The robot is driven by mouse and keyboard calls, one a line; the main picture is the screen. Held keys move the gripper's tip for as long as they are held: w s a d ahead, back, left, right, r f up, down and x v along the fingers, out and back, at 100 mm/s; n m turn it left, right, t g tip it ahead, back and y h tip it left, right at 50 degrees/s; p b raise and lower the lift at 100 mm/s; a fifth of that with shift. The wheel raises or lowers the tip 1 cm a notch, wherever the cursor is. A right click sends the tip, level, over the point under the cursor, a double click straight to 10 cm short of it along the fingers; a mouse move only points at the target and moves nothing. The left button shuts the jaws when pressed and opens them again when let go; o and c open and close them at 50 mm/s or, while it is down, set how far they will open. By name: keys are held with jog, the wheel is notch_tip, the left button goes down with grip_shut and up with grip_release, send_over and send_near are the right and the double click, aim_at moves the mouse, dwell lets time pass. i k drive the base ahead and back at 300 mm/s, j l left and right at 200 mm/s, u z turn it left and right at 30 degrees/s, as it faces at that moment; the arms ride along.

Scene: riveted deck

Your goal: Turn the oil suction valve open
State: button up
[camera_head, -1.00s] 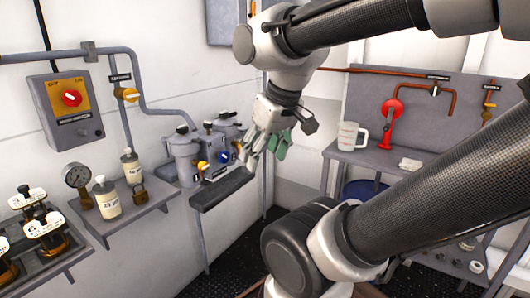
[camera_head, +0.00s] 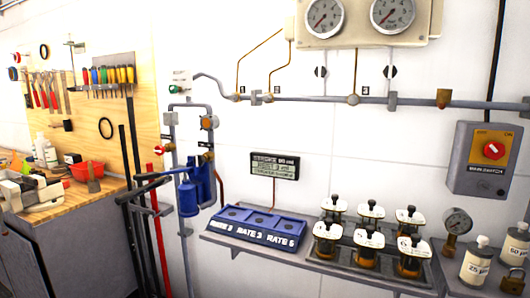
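No valve in view carries a label that I can read as oil suction. An orange round fitting (camera_head: 208,122) sits on the grey pipe loop above a blue pump-like unit (camera_head: 188,196). A small red knob (camera_head: 159,150) is left of it, and a green knob (camera_head: 176,88) is above at the pipe's end. Two black-and-white handles (camera_head: 320,72) (camera_head: 390,72) are on the wall above the long grey pipe (camera_head: 300,99). A brass fitting (camera_head: 443,98) is on that pipe at the right. My gripper is not in view.
A blue tray (camera_head: 256,226) with rate labels and a rack of black-topped jars (camera_head: 368,236) stand on wall shelves. A main switch box (camera_head: 484,160) is at the right, above a gauge (camera_head: 457,222) and bottles. A tool workbench (camera_head: 90,205) stands at the left.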

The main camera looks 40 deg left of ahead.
aim_at(159, 150)
jog(key=u, duration=1.55)
